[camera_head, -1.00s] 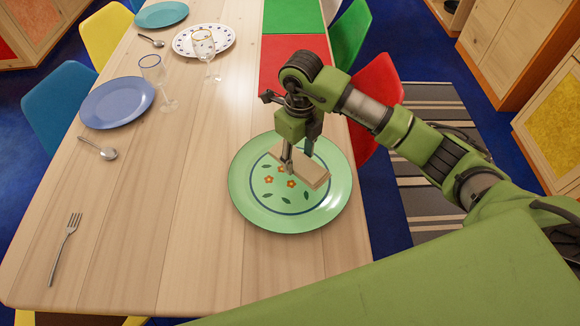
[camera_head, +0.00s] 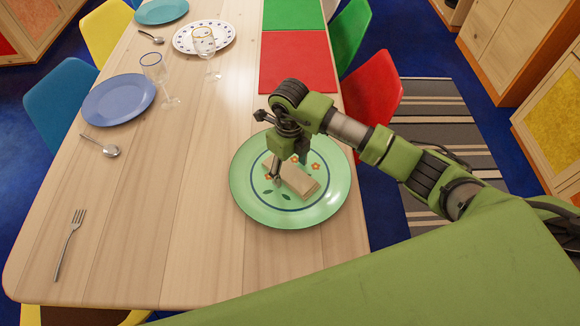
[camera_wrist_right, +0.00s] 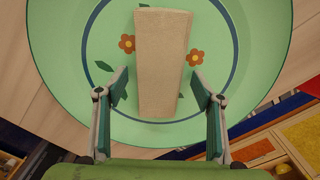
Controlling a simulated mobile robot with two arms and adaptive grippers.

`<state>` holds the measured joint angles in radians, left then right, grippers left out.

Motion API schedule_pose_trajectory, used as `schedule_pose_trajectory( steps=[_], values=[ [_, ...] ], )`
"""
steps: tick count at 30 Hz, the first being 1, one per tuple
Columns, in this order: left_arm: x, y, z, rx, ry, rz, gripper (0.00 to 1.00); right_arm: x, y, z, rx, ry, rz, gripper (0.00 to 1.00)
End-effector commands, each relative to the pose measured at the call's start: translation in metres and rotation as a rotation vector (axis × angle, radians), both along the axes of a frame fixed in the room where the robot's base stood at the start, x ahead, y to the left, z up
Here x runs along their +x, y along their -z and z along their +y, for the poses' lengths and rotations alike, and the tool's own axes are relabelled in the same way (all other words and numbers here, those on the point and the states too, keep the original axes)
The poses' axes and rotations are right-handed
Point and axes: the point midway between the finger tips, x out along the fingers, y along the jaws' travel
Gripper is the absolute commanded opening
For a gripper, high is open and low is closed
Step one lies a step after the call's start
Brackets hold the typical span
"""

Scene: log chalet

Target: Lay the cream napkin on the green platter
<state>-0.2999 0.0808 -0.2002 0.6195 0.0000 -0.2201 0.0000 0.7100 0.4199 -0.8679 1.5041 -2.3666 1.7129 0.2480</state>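The cream napkin (camera_head: 302,181), a folded oblong, lies on the green platter (camera_head: 243,190) with its orange flowers and blue ring. In the right wrist view the napkin (camera_wrist_right: 162,50) lies across the middle of the platter (camera_wrist_right: 62,60), inside its rim. My right gripper (camera_head: 288,168) is low over the platter, at the napkin's near end in the wrist view. Its fingers (camera_wrist_right: 160,78) are spread, one on each side of the napkin, with a gap on both sides. My left gripper is not in view.
A blue plate (camera_head: 118,100), a glass (camera_head: 155,68), a spoon (camera_head: 102,146) and a fork (camera_head: 68,243) are on the left of the wooden table. A red mat (camera_head: 298,62) lies beyond the platter. A red chair (camera_head: 373,88) stands close on the right.

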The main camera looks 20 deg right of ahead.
Motion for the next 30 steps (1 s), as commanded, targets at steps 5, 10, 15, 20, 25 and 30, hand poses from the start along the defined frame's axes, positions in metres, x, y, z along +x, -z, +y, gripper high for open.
schedule_pose_trajectory(
  steps=[5,10,15,20,25,30],
  values=[
    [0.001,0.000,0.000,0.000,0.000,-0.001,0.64,0.000,0.000,0.000,0.000,0.000,0.000,0.61],
    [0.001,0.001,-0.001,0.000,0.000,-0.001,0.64,0.001,-0.007,0.000,0.001,0.001,-0.003,0.61],
    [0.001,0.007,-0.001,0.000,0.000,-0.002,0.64,0.002,-0.034,0.000,0.000,-0.001,-0.007,0.61],
    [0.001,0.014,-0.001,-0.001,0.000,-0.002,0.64,0.002,-0.069,0.000,0.000,-0.002,-0.007,0.61],
    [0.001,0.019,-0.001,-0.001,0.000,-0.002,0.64,0.001,-0.100,0.000,-0.001,-0.001,-0.005,0.61],
    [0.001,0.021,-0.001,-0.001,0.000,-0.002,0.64,0.001,-0.117,0.000,0.000,0.001,-0.001,0.61]
  ],
)
